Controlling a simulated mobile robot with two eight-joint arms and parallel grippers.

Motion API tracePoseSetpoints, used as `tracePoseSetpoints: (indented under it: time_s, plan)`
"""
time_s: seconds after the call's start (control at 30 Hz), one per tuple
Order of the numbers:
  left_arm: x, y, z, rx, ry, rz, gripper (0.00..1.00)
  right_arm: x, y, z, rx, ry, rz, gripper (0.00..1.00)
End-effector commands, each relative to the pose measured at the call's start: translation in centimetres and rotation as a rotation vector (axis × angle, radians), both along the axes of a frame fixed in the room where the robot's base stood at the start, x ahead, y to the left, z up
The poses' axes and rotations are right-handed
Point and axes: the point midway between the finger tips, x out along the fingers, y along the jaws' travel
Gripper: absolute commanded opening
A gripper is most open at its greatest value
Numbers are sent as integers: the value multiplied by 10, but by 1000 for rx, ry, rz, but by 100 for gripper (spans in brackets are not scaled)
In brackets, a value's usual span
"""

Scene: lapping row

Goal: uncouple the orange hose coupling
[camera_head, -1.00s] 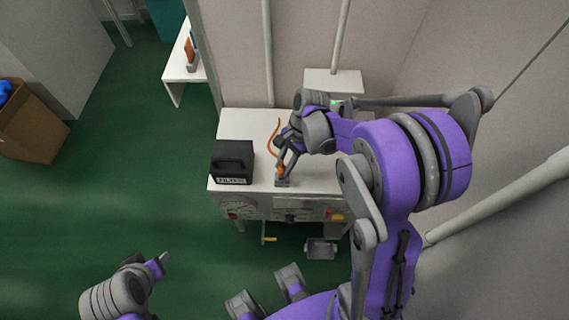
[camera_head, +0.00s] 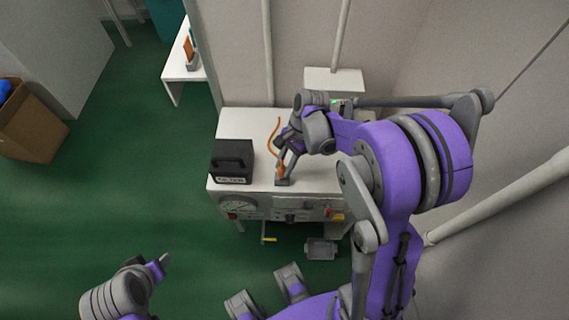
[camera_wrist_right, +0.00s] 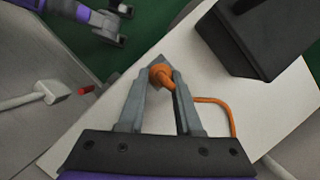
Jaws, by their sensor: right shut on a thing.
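The orange hose coupling (camera_head: 281,173) stands on a small grey block (camera_head: 282,183) near the front edge of the white bench top (camera_head: 316,178). My right gripper (camera_wrist_right: 160,75) is shut on the coupling (camera_wrist_right: 161,74), with a finger on either side of it in the right wrist view. An orange hose (camera_wrist_right: 218,101) curves away from the coupling over the bench. The joint below the coupling is mostly hidden by the fingers. My left gripper (camera_head: 162,262) is at the lower left of the head view, far from the bench; its finger opening is unclear.
A black box (camera_head: 232,161) stands left of the coupling, close by. A cardboard box (camera_head: 30,125) stands far left. The green floor left of the bench is free.

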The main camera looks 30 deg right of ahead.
Motion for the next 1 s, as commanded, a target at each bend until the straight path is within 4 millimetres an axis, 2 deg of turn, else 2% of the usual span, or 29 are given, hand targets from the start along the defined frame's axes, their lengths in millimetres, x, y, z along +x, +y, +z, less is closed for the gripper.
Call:
tracePoseSetpoints:
  time_s: [0.8, 0.83, 1.0]
  plan:
    - [-3, 0, -18, 0, 6, 0, 50, 0, 0, -21, 0, 0, 0, 0]
    - [-3, 0, -18, 0, 6, 0, 50, 0, 0, -20, 0, 0, 0, 38]
    - [-3, 0, -17, 0, 6, 0, 50, 0, 0, -20, 0, 0, 0, 68]
